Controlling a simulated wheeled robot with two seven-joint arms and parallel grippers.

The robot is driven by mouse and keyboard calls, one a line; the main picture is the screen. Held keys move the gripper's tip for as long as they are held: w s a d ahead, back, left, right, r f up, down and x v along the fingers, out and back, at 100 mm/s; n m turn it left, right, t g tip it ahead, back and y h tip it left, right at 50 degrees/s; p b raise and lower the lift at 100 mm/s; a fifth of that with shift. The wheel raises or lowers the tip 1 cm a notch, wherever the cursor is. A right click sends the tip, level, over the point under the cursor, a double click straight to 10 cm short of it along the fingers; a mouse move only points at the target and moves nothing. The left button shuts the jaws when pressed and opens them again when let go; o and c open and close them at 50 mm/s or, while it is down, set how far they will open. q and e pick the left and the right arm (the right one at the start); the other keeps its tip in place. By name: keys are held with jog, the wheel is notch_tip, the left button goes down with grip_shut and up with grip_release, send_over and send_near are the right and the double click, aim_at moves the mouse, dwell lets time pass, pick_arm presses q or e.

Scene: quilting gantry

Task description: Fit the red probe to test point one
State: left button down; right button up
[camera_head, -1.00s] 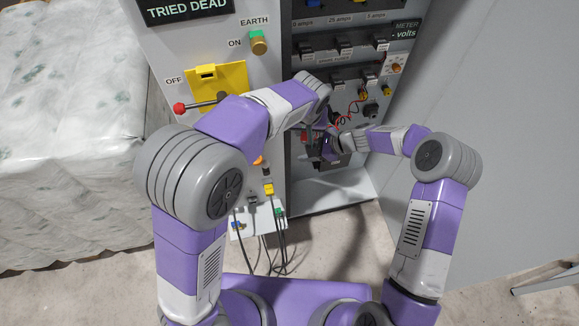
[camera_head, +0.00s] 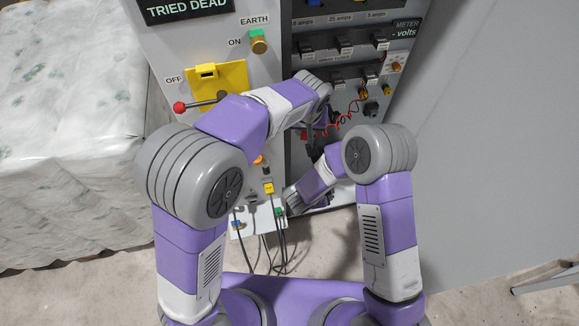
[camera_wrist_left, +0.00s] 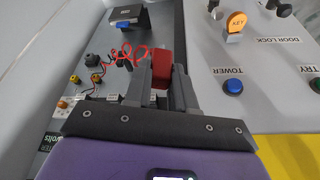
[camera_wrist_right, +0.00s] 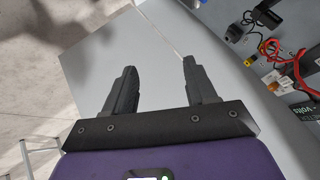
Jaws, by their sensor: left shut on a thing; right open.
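The red probe (camera_wrist_left: 161,66) is between the fingers of my left gripper (camera_wrist_left: 160,78) in the left wrist view. The gripper is shut on it. A red curly lead (camera_wrist_left: 118,54) runs near the probe across the grey panel. In the head view my left gripper is mostly hidden behind its own wrist, in front of the dark cabinet; a patch of red (camera_head: 304,135) shows there. My right gripper (camera_wrist_right: 160,66) is open and empty in the right wrist view, over a plain grey surface. I cannot make out which spot is test point one.
The cabinet (camera_head: 352,62) has rows of black fuse units and yellow terminals (camera_head: 363,93). A black unit with a blue part (camera_wrist_left: 124,24) is on the panel. Left stand a yellow plate with a red-knobbed lever (camera_head: 180,107) and a covered block (camera_head: 65,110). Cables hang below.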

jog(key=s+a+r+n+t+h, duration=0.1)
jog(key=a+r+n+t, duration=0.5)
jog(key=r, duration=0.4)
jog(key=n+t, duration=0.4)
jog(key=n, duration=0.3)
send_near(305, 134)
notch_tip(305, 134, down, 3)
jog(key=shift+y, duration=0.4)
jog(key=x, duration=1.2)
jog(key=shift+w+a, duration=0.1)
jog(key=shift+w, duration=0.2)
jog(key=c, duration=0.8)
pick_arm(q)
jog(key=c, duration=1.1)
grip_release()
pick_arm(e)
grip_shut()
pick_arm(q)
jog(key=shift+o, duration=1.2)
jog(key=shift+r, duration=0.1)
